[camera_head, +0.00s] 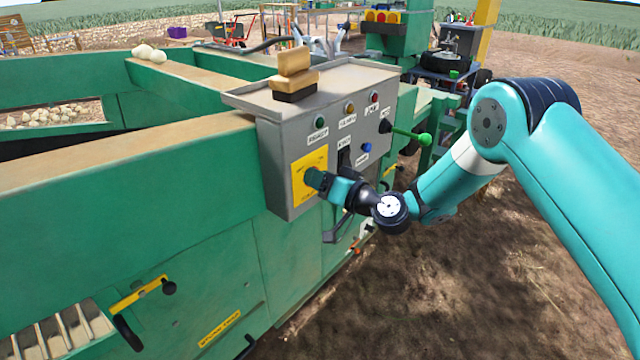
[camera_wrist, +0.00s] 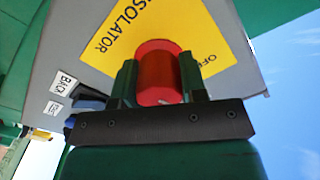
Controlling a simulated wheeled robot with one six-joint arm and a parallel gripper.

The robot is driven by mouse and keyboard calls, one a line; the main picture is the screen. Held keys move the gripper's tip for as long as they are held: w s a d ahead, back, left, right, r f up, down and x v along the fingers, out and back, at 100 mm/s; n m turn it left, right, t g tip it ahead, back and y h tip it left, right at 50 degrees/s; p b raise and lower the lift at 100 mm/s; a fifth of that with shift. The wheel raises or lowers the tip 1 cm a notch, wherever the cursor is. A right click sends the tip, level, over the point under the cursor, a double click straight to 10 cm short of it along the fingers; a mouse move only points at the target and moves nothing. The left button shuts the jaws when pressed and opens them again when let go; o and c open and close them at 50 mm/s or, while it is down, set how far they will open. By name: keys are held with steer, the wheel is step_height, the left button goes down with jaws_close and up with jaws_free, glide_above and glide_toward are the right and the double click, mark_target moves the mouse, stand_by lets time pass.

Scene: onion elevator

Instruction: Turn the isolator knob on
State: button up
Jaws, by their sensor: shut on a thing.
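The isolator knob (camera_wrist: 158,72) is a red cylinder on a yellow plate in the wrist view. The yellow plate (camera_wrist: 118,40) bears the words ISOLATOR and OFF; OFF shows to the right of the knob. My gripper (camera_wrist: 158,80) is shut on the knob, one green finger on each side. In the head view the yellow plate (camera_head: 313,160) is on the front of the grey control box (camera_head: 290,125), at its lower left. My gripper (camera_head: 314,178) reaches it from the right and hides the knob there. I cannot tell which position the knob points to.
The box also carries a green button (camera_head: 319,122), a yellow one (camera_head: 349,108), a red one (camera_head: 374,98), a blue one (camera_head: 366,147) and a green-handled lever (camera_head: 412,136). Wooden blocks (camera_head: 294,72) sit on top. Bare soil lies in front of the green machine.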

steer(key=m, duration=0.5)
steer(key=shift+w+m+b, duration=0.1)
steer(key=shift+m+b, duration=0.2)
steer(key=shift+b, duration=0.05)
steer(key=m, duration=0.5)
steer(key=shift+d+f+m+p, duration=0.1)
steer(key=shift+f+m+p, duration=0.05)
steer(key=shift+m+p, duration=0.15)
steer(key=o, duration=0.9)
steer(key=b+v, duration=1.4)
steer(key=v, duration=0.3)
steer(key=shift+d+b, duration=0.15)
steer(key=shift+b, duration=0.15)
